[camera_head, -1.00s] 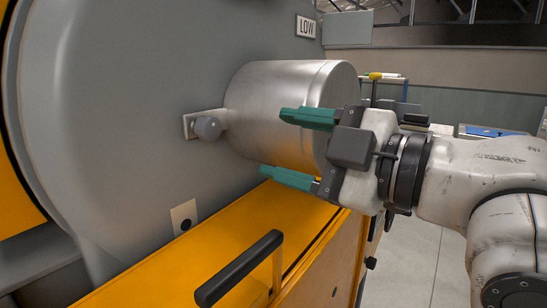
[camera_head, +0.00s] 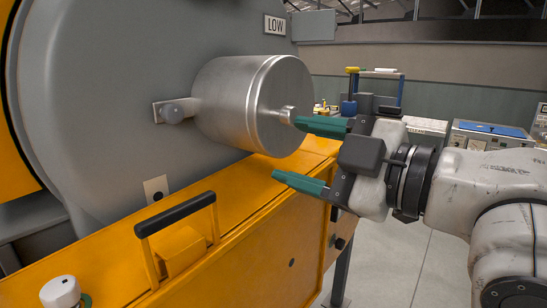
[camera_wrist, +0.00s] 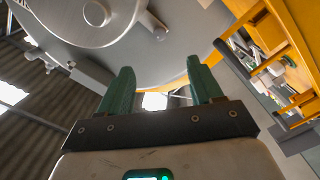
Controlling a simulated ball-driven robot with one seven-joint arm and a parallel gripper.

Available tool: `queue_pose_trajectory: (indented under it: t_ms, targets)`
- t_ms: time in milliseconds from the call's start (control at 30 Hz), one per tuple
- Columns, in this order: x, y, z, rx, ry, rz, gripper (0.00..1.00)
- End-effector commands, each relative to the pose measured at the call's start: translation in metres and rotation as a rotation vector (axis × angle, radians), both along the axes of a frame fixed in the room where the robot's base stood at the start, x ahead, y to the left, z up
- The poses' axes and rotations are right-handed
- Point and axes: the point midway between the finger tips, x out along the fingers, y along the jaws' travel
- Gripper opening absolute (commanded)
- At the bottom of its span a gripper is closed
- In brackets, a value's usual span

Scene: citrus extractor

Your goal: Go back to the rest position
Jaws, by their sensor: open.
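My gripper (camera_head: 312,155) is open and empty in the head view, its two green fingers pointing left. The upper fingertip overlaps the knob on the end of the metal cylinder (camera_head: 235,100) of the grey machine; I cannot tell whether they touch. The lower finger is over the yellow housing in the picture. In the wrist view the open gripper (camera_wrist: 158,80) has nothing between its fingers. The cylinder (camera_wrist: 98,12) shows at the top there.
The grey machine body (camera_head: 110,90) fills the left, with a yellow base (camera_head: 270,220) and a black handle (camera_head: 175,214). A white knob (camera_head: 60,292) is at lower left. Clear floor (camera_head: 390,265) lies at lower right. A bench with a blue-topped device (camera_head: 495,130) stands behind my arm.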

Motion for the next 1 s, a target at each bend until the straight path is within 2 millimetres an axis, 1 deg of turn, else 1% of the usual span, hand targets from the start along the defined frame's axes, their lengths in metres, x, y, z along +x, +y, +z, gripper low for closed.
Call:
queue_pose_trajectory:
  t_ms: [167,267,367,467,567,600,667,700,767,800,867,900,967,1000]
  targets:
    - [0.009,-0.012,-0.021,0.034,0.082,-0.047,0.65]
    - [0.015,-0.020,-0.039,0.059,0.147,-0.082,0.65]
    - [0.020,-0.030,-0.062,0.087,0.225,-0.127,0.65]
    - [0.024,-0.042,-0.091,0.117,0.321,-0.182,0.65]
    - [0.026,-0.057,-0.131,0.153,0.445,-0.254,0.65]
    - [0.024,-0.064,-0.152,0.168,0.509,-0.291,0.65]
    - [0.019,-0.077,-0.187,0.190,0.615,-0.357,0.65]
    - [0.013,-0.086,-0.212,0.204,0.688,-0.405,0.65]
    - [0.001,-0.098,-0.250,0.219,0.798,-0.479,0.65]
    - [-0.009,-0.107,-0.274,0.226,0.870,-0.530,0.65]
    - [-0.027,-0.120,-0.309,0.233,0.973,-0.609,0.65]
    - [-0.042,-0.129,-0.332,0.235,1.040,-0.662,0.65]
    - [-0.066,-0.141,-0.364,0.234,1.138,-0.744,0.65]
    - [-0.083,-0.150,-0.383,0.230,1.198,-0.799,0.65]
